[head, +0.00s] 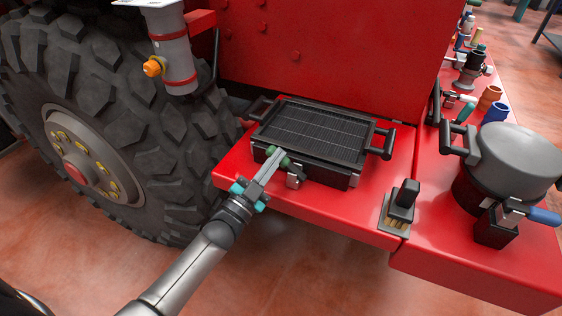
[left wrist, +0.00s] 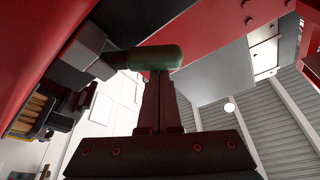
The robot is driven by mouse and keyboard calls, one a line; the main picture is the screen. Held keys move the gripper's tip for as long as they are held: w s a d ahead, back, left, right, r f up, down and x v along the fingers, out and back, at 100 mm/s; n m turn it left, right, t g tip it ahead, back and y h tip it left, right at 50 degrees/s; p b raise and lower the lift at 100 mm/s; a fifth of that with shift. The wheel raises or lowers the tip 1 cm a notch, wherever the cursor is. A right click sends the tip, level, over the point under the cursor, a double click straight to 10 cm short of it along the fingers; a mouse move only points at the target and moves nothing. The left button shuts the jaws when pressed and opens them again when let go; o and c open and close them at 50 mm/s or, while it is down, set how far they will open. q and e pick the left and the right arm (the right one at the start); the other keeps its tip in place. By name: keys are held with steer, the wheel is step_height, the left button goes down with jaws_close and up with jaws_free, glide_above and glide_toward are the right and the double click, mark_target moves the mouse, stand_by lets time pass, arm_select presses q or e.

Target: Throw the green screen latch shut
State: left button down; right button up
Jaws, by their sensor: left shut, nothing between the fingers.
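The green latch handle (head: 284,162) is on the front of a black box with a dark ribbed screen (head: 312,128) on top. A grey metal catch (head: 294,179) sits beside the handle. My right gripper is out of view.
The box stands on a red ledge (head: 236,178) beside a large tire (head: 125,95). A black lever switch (head: 402,203) and a grey-lidded pot (head: 515,155) with a blue-handled latch (head: 542,215) stand to the right. The space in front of the ledge is open floor.

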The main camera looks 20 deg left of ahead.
arm_select(q)
steer(key=n, duration=0.1)
steer(key=a+f+n+y, duration=0.1)
steer(key=n, duration=0.1)
steer(key=n+b, duration=0.1)
steer(key=n, duration=0.1)
steer(key=shift+a+f+t+y, duration=0.15)
steer(key=shift+f+t+y, duration=0.15)
steer(key=shift+t+y, duration=0.1)
steer(key=shift+a+f+n+y+b, duration=0.1)
steer(key=shift+f+n+y, duration=0.15)
steer(key=shift+n, duration=0.45)
steer(key=shift+a+f+n+y+b, duration=0.15)
steer(key=shift+n+y, duration=0.2)
steer(key=shift+n, duration=0.35)
steer(key=shift+a+f+n+y+b, duration=0.1)
steer(key=shift+f+n+y, duration=0.15)
steer(key=shift+n, duration=0.45)
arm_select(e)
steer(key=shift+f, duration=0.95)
arm_select(q)
steer(key=shift+y, duration=0.25)
steer(key=shift+r, duration=0.1)
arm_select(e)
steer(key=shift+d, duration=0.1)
